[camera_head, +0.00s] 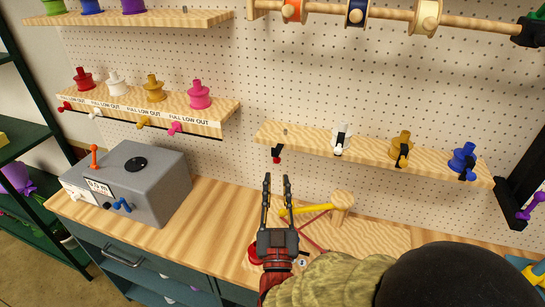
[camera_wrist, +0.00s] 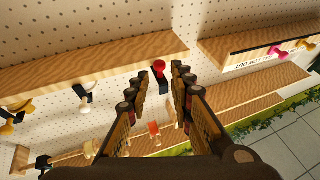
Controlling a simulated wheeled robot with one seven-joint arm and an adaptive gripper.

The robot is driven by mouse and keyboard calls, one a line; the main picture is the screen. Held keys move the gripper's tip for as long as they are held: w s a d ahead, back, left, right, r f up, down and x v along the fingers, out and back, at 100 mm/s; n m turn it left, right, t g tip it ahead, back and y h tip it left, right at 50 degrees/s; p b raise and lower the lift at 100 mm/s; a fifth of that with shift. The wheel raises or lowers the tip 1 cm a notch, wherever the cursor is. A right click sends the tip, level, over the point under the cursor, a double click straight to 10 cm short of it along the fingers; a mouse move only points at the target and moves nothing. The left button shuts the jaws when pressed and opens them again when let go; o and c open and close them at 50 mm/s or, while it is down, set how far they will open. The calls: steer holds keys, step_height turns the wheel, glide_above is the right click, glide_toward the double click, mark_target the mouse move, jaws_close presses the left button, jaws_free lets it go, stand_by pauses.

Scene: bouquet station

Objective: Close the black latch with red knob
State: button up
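The black latch with the red knob (camera_head: 277,158) hangs at the left end of the right-hand lower shelf (camera_head: 370,152). In the wrist view its red knob (camera_wrist: 159,66) shows at the shelf edge, with a black part beneath it, beyond and between my fingertips. My gripper (camera_head: 276,182) points up toward the latch from below, over the workbench. Its two fingers are spread and empty, with a visible gap to the knob. It also shows in the wrist view (camera_wrist: 160,80). How far the latch is turned is hard to tell.
White, gold and blue spools (camera_head: 464,160) with black latches stand along the same shelf. A grey box (camera_head: 140,182) with an orange lever sits on the bench at left. A wooden post with a yellow arm (camera_head: 310,209) stands just right of my gripper. The bench (camera_head: 205,215) between is clear.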

mark_target(277, 163)
steer(key=x, duration=0.7)
steer(key=shift+w+r+b, duration=0.2)
steer(key=shift+w+b, duration=0.1)
steer(key=shift+b, duration=0.1)
steer(key=c, duration=0.3)
jaws_close()
